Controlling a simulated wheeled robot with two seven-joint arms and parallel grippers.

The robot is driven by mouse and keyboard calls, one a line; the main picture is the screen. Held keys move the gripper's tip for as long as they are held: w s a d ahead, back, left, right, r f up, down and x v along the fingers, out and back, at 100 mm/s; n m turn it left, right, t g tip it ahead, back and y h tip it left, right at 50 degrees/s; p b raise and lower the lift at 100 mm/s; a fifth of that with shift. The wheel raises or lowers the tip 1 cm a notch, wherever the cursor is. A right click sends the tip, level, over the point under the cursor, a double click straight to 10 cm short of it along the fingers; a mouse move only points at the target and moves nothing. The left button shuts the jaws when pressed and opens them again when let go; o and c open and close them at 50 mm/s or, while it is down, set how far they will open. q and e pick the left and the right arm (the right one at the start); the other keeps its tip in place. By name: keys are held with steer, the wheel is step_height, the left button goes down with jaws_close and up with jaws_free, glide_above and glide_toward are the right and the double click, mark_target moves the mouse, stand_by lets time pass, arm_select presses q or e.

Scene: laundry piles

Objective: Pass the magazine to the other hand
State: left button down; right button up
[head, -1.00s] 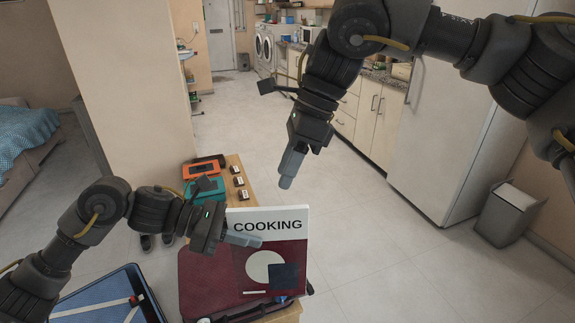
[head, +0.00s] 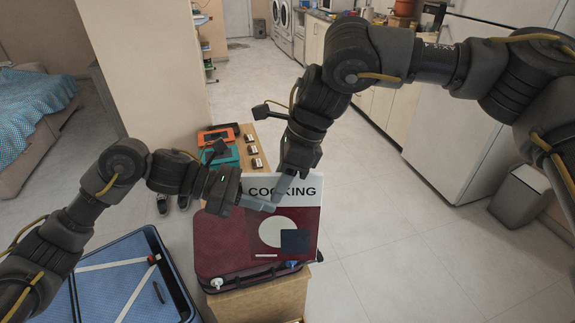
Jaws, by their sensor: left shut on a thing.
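The magazine (head: 278,232), titled COOKING, has a white top band, a dark red cover, a pale circle and a dark square. It stands upright in front of a dark red case. My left gripper (head: 262,204) is shut on it, with a grey finger across the cover just below the title. My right gripper (head: 281,192) has come down from above, its grey fingertips over the title, close to the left fingertips. Its fingers overlap in this view, so I cannot tell its opening or whether it touches the magazine.
The dark red case (head: 217,240) lies on a wooden bench (head: 262,300), with orange and teal boxes (head: 217,136) and small dark blocks behind. A blue-lined open suitcase (head: 115,285) is at lower left. A bin (head: 520,193) stands right; the floor between is clear.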

steer(key=shift+a+f, duration=0.15)
steer(key=shift+f, duration=0.2)
steer(key=shift+c, duration=0.5)
jaws_close()
arm_select(q)
steer(key=c, duration=1.4)
jaws_free()
steer(key=shift+o, duration=0.2)
